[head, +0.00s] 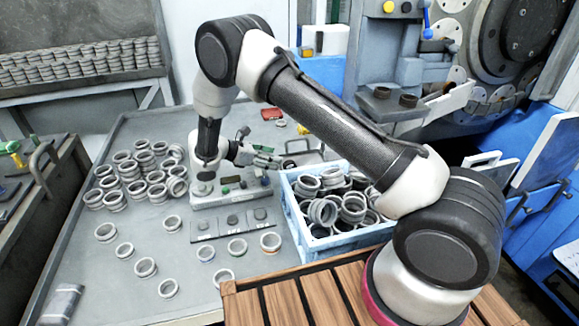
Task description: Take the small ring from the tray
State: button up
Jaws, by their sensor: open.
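Several small grey metal rings lie loose on a grey tray-like table with a raised rim (75,215). Single rings stand apart at its front, such as a ring (145,267) and a brownish-edged ring (270,242). A dense group of rings (140,172) sits at the left. My gripper (284,162) is above the table's back half, left of the blue crate, and points to the right. It is open, with no ring seen in it. Its fingers are small and partly lost against the dark items behind. I cannot tell which ring is meant.
A blue crate (292,212) full of dark and grey rings stands right of the gripper. The grinding machine (510,45) fills the right back. A rack of stacked rings (80,60) stands at the back left.

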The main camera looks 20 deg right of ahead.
aim_at(289, 161)
jog(key=x, duration=0.6)
jog(key=shift+s+d, duration=0.15)
jog(key=shift+d, duration=0.05)
grip_shut()
